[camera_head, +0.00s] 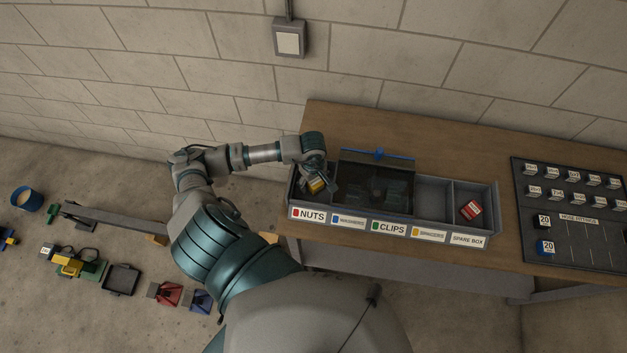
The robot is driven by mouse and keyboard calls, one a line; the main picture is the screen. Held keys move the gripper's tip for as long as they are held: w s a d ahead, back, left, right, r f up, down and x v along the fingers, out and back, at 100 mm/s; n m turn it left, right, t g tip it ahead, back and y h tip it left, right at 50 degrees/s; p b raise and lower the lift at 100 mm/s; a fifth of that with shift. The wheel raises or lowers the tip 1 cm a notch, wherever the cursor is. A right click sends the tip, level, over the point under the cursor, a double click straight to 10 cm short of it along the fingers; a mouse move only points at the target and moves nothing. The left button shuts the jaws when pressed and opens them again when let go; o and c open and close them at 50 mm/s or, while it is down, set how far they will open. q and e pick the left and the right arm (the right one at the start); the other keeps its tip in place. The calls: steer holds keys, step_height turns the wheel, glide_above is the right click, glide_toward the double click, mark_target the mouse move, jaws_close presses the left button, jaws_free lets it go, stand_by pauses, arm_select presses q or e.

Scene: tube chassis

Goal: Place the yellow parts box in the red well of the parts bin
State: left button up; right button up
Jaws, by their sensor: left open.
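The parts bin (487,226) is a grey tray on the bench with labelled wells along its front. The NUTS label (308,215) with a red mark is at its left end, in front of the red well. The yellow parts box (317,186) is at that left well, tilted in the picture. My left gripper (318,187) is open and reaches down over the well, with its fingers around or beside the box. The fingers hide part of the box, and I cannot tell whether it touches the well floor. My right gripper is out of view.
A dark see-through cover (376,188) with a blue bar lies over the middle wells. A red box (470,210) sits in the right end well. A dark board (580,225) with small labelled blocks is at the bench's right. Several items lie on the floor at left.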

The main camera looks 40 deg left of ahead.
arm_select(q)
steer(key=shift+r, duration=0.15)
step_height(320, 180, up, 11)
steer(key=shift+f+b, duration=0.1)
steer(key=shift+b, duration=0.7)
steer(key=shift+r, duration=0.6)
steer(key=shift+s+f, duration=0.1)
